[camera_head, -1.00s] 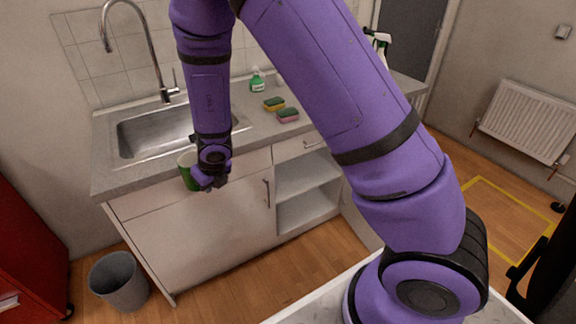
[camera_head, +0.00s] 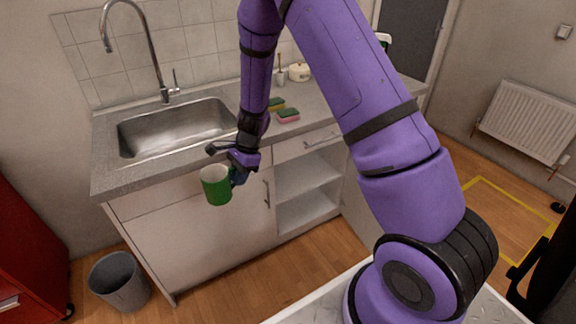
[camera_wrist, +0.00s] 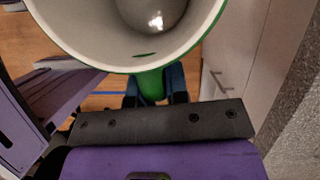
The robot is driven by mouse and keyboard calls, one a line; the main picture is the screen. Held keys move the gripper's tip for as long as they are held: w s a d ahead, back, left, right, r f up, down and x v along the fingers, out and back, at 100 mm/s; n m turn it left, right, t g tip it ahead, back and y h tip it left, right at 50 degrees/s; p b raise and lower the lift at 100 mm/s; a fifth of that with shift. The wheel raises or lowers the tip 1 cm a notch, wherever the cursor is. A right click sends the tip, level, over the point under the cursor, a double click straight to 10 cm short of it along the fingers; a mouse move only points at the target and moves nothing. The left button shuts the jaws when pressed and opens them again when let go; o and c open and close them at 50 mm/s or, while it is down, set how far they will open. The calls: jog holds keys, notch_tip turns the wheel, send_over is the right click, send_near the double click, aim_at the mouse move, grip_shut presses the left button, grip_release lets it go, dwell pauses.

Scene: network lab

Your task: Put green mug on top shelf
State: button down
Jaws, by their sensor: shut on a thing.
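The green mug (camera_head: 217,187) with a white inside is held upright in front of the counter's cabinet, just below the counter edge. My gripper (camera_head: 238,176) is shut on the mug at its right side, where the handle is. In the wrist view the mug (camera_wrist: 150,62) fills the top, its white inside open to the camera, and the dark fingertips (camera_wrist: 156,86) close on its green handle. The open shelves (camera_head: 304,179) show in the cabinet to the right of the mug, one board above another, and look empty.
The counter holds a sink (camera_head: 176,128), two sponges (camera_head: 288,116) and a white pot (camera_head: 300,72). A closed cabinet door (camera_head: 215,236) with a handle stands behind the mug. A grey bin (camera_head: 120,281) is on the floor at lower left. The floor before the shelves is clear.

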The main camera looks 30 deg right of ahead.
jog(key=d+f+n+g+h, duration=0.3)
jog(key=d+n, duration=0.6)
jog(key=n, duration=0.7)
jog(key=shift+w+n+g+h, duration=0.35)
jog(key=shift+g+h, duration=0.25)
jog(key=shift+h, duration=0.2)
jog(key=shift+d, duration=0.1)
jog(key=shift+w+r, duration=0.2)
jog(key=shift+r, duration=0.05)
